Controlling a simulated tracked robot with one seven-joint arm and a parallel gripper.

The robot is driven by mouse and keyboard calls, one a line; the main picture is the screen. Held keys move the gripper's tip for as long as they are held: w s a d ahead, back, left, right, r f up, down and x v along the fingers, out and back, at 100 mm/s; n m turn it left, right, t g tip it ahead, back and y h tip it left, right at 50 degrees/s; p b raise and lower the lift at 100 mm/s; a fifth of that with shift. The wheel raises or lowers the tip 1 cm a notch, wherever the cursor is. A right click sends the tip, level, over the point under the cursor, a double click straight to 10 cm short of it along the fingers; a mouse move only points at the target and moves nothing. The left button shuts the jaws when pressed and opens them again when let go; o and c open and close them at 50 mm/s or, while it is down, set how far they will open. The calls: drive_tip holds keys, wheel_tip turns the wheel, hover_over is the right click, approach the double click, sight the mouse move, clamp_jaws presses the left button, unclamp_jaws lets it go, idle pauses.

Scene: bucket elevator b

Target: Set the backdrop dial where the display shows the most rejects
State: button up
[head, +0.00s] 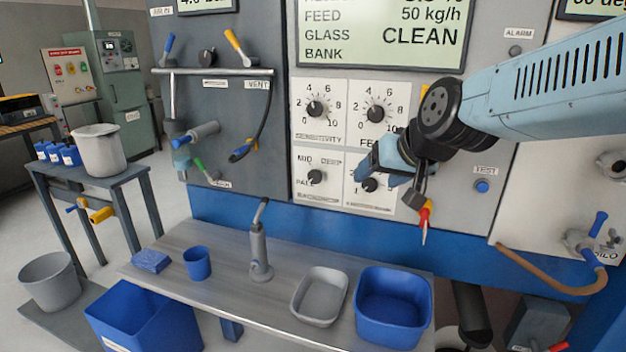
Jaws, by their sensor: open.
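The backdrop dial (316,177) is the dark knob at the lower left of the white dial panel. Its scale has words such as MID and PALE; the small print is blurred. The display (380,35) above reads FEED 50 kg/h, GLASS BANK CLEAN. Its top line is cut off by the frame edge, so the rejects figure cannot be read clearly. My gripper (366,172) is open, in front of the lower right dial (370,185), to the right of the backdrop dial. It partly hides that lower right dial and its labels.
The sensitivity dial (314,108) and a feed dial (375,114) sit above. A blue TEST button (481,186) is to the right. The bench (222,288) below holds a blue tub (393,330) and a grey tray (318,316).

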drive_tip(key=w+a+f+m+t, duration=0.1)
drive_tip(key=w+a+f+t, duration=0.15)
drive_tip(key=w+a, duration=0.6)
drive_tip(key=m+t+h, duration=0.4)
drive_tip(key=t+h, duration=0.2)
drive_tip(key=h, duration=0.4)
approach(314, 177)
drive_tip(key=x, duration=0.9)
drive_tip(key=shift+s, duration=0.1)
drive_tip(key=shift+c, duration=0.3)
